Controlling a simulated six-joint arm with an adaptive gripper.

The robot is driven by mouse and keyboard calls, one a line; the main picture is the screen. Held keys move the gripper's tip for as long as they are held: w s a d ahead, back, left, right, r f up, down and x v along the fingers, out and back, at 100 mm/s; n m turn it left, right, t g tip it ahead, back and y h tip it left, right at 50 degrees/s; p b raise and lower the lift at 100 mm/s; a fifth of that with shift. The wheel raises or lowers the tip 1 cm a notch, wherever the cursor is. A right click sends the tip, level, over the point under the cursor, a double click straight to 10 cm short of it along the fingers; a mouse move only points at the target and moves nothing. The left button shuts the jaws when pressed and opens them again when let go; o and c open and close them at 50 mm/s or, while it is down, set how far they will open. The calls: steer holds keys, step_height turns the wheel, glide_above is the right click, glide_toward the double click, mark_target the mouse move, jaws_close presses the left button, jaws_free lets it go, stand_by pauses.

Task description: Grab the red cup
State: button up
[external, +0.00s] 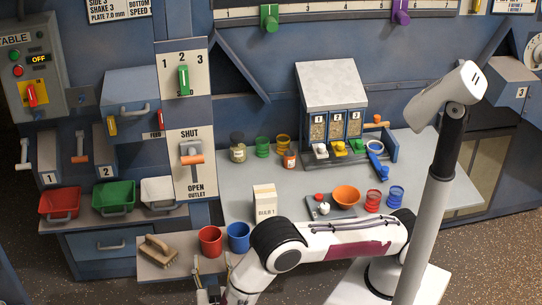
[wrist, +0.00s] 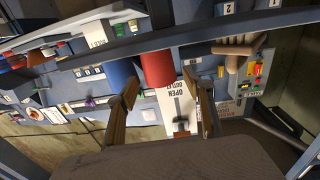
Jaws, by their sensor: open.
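The red cup (external: 210,241) stands on a small grey shelf (external: 181,266) at the lower left of the external view, just left of the blue cup (external: 238,237). My gripper (external: 211,272) is low at the front of this shelf, partly cut off by the bottom edge. In the wrist view my gripper (wrist: 160,82) is open and empty, its two fingers apart. The red cup (wrist: 157,67) shows between and beyond the fingertips. The blue cup (wrist: 122,72) is partly behind the left finger. I cannot tell whether a finger touches either cup.
A wooden brush (external: 157,250) lies on the shelf left of the red cup. Red (external: 60,204), green (external: 114,197) and white (external: 158,193) bins stand behind it. A white box (external: 265,201) and an orange bowl (external: 346,195) are on the workbench to the right.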

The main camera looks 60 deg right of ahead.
mark_target(214, 247)
steer(key=shift+x, duration=0.85)
steer(key=shift+x, duration=2.6)
steer(key=shift+s+d+f, duration=0.1)
steer(key=shift+c, duration=0.2)
steer(key=c, duration=0.8)
